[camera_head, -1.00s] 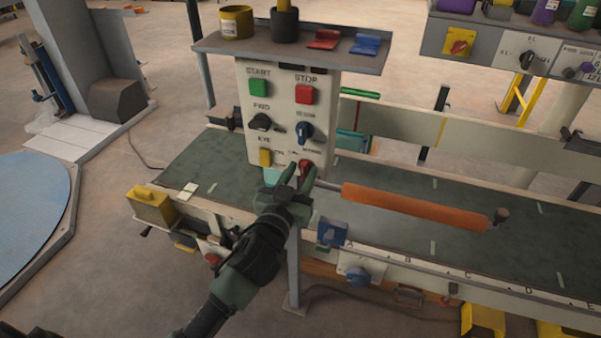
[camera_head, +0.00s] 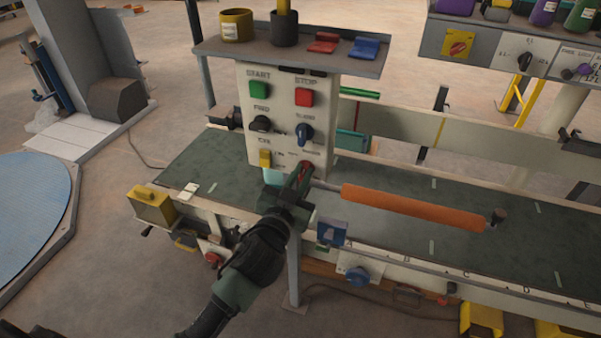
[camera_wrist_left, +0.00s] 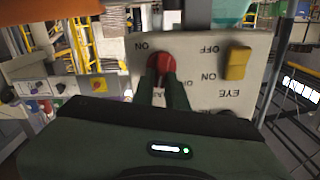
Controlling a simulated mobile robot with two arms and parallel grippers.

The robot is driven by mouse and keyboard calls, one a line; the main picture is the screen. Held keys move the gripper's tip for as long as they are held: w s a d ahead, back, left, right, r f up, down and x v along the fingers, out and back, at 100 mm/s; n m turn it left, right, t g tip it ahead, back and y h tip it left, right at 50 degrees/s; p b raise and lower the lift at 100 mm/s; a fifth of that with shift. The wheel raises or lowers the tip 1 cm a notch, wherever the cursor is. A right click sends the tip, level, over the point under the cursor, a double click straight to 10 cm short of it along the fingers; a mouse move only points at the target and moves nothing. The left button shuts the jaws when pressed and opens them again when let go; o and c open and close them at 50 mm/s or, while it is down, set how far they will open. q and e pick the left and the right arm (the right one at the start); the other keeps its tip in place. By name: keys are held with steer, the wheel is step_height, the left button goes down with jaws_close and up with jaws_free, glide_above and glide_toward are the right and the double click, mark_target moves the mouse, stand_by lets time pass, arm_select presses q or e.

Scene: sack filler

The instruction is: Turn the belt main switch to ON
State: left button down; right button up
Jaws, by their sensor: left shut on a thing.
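The red rotary switch (camera_head: 307,167) sits at the lower right of the upright control panel (camera_head: 287,135). My left gripper (camera_head: 302,180) is at it, with its fingers shut on the red knob. In the left wrist view, which is upside down, the red knob (camera_wrist_left: 159,63) shows between the dark fingers (camera_wrist_left: 166,85). An "ON" mark shows beside the knob. The fingers cover part of the knob and its label, so its exact setting is hard to read. My right gripper is not in view.
The yellow EYE switch (camera_head: 265,158) is close beside the red one. An orange roller (camera_head: 415,207) lies right of the gripper, above the green belt (camera_head: 530,240).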

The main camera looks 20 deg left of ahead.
arm_select(q)
steer(key=m, duration=0.1)
steer(key=m+p, duration=0.1)
steer(key=m, duration=0.1)
steer(key=shift+d+m, duration=0.2)
steer(key=shift+m, duration=0.1)
steer(key=shift+d+f+m+p, duration=0.15)
steer(key=shift+m+p, duration=0.35)
steer(key=shift+m, duration=1.45)
steer(key=shift+f+m+p, duration=0.2)
steer(key=shift+m+p, duration=0.25)
steer(key=shift+m, duration=1.55)
steer(key=shift+d+f+m+p, duration=0.15)
steer(key=shift+m+p, duration=0.35)
steer(key=shift+m, duration=1.45)
steer(key=c, duration=1.4)
jaws_free()
steer(key=shift+f, duration=0.1)
steer(key=shift+c, duration=0.2)
